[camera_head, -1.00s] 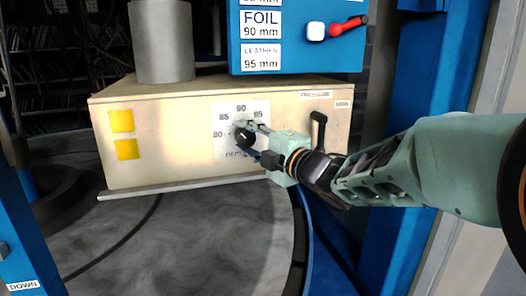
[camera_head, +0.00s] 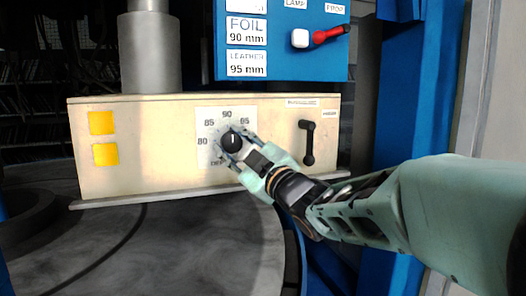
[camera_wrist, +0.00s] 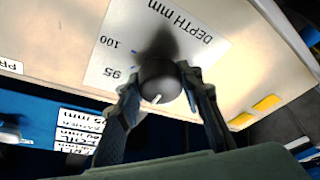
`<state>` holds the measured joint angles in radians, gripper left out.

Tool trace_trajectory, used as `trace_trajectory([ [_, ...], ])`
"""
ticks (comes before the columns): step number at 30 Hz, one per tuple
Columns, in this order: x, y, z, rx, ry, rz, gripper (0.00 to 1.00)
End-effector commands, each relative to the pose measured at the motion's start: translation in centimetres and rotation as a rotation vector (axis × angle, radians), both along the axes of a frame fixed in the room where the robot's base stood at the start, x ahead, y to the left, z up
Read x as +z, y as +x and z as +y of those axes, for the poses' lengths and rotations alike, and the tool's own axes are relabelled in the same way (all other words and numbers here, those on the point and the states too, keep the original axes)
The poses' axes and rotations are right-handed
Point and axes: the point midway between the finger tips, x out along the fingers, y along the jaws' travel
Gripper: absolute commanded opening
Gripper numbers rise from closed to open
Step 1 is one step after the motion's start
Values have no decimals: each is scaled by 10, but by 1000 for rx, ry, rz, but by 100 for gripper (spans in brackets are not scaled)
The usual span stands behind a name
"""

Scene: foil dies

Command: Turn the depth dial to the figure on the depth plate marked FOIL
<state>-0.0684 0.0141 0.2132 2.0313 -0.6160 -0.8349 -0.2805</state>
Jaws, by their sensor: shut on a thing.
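The black round depth dial (camera_head: 232,142) sits on a white scale plate (camera_head: 204,152) on the cream housing. A white pointer line on the dial points roughly up toward the 90 in the head view. The depth plate on the blue panel reads FOIL 90 mm (camera_head: 246,31). My gripper (camera_head: 239,148) comes from the lower right and is shut on the dial. In the wrist view my gripper (camera_wrist: 162,88) has one finger on each side of the dial (camera_wrist: 160,82). The 95 and 100 show there; the 90 is hidden.
A black crank handle (camera_head: 309,142) is on the housing right of the dial. A red lever (camera_head: 330,35) and white button (camera_head: 300,39) are on the blue panel above. A dark round table lies below.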

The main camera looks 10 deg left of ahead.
Motion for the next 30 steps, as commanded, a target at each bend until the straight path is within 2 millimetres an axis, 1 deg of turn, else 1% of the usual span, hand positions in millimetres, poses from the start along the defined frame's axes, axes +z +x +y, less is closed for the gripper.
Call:
trace_trajectory([
  [15, -1, 0, 0, 0, 17, 10, 9],
  [16, -1, 0, 0, 0, 17, 10, 35],
  [20, -1, 0, 0, 1, 17, 10, 49],
  [21, -1, 0, 0, 1, 17, 10, 51],
  [30, 0, 0, 0, 0, 13, 7, 51],
])
